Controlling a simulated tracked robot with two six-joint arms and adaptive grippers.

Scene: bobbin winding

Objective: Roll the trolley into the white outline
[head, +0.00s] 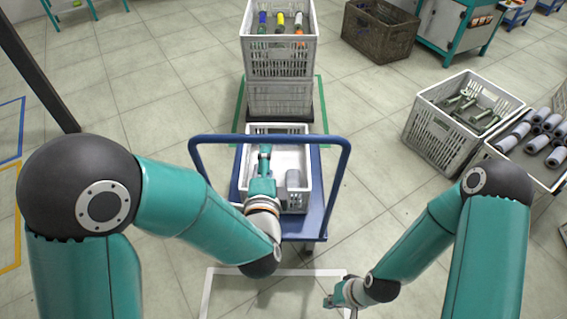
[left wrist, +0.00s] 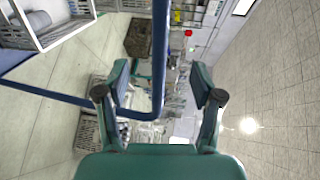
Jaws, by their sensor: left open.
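The blue trolley (head: 314,218) stands on the floor in the middle of the head view, with a white crate (head: 304,160) on its deck. A grey cylinder (head: 292,180) shows in the crate. The white outline (head: 206,292) lies on the floor on my side of the trolley, apart from its near edge and partly hidden by my arms. My left gripper (head: 265,152) is open at the trolley's blue handle (head: 345,160). In the left wrist view the handle bar (left wrist: 160,50) runs between the open fingers (left wrist: 158,82). My right gripper (head: 336,302) is low near the outline's right side; its jaws are unclear.
Stacked crates (head: 281,62) with coloured bobbins stand in a green outline (head: 322,105) beyond the trolley. Grey crates (head: 432,135) with metal parts stand at the right, a brown crate (head: 380,32) at the back. Yellow and blue floor lines are at left. Floor beside the trolley is clear.

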